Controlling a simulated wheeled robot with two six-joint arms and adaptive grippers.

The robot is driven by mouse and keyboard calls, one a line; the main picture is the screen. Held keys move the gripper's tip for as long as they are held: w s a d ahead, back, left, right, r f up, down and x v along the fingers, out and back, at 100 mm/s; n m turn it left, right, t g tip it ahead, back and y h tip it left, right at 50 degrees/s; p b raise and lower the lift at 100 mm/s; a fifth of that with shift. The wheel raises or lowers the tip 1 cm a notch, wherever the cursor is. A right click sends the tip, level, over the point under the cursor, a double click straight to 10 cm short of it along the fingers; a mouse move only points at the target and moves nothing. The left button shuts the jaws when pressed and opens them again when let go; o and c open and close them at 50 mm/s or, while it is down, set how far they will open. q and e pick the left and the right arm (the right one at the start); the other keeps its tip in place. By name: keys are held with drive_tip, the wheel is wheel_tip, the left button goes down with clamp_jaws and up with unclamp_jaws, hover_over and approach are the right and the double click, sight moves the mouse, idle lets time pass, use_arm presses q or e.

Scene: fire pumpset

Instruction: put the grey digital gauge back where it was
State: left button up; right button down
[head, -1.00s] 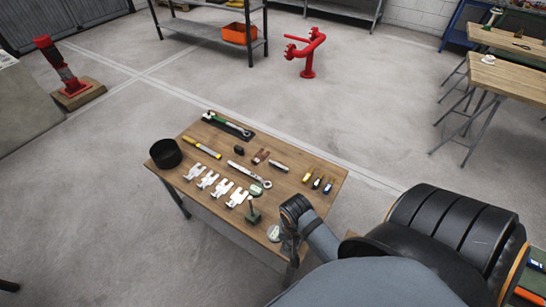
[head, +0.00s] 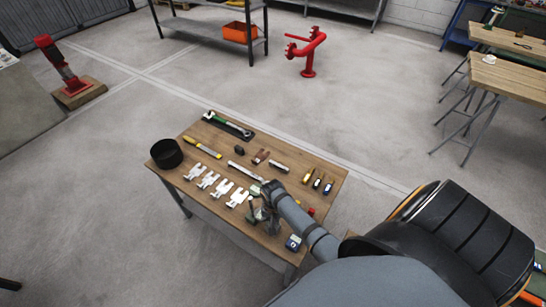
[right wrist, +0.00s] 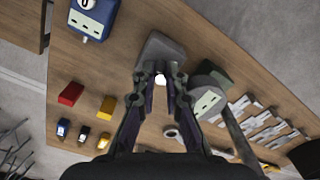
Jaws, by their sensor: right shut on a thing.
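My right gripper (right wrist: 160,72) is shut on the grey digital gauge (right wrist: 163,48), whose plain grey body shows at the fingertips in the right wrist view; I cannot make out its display. In the head view my right gripper (head: 268,225) is over the front of the small wooden table, and the gauge is mostly hidden there. Right beside it stands a dark green stand (head: 253,214). A second grey gauge with a pale display (right wrist: 207,102) is close to the right finger, seemingly on that stand. My left gripper is not in view.
Red (right wrist: 70,93) and yellow (right wrist: 107,107) blocks, several silver brackets (head: 209,180) and a black bowl (head: 166,153) share the table (head: 225,225).

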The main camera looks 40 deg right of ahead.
drive_tip(key=shift+w+f, duration=0.1)
drive_tip(key=shift+f, duration=0.6)
drive_tip(key=c, duration=1.4)
unclamp_jaws()
drive_tip(key=shift+f, duration=0.1)
wheel_tip(320, 180, up, 12)
drive_tip(key=shift+s, duration=0.2)
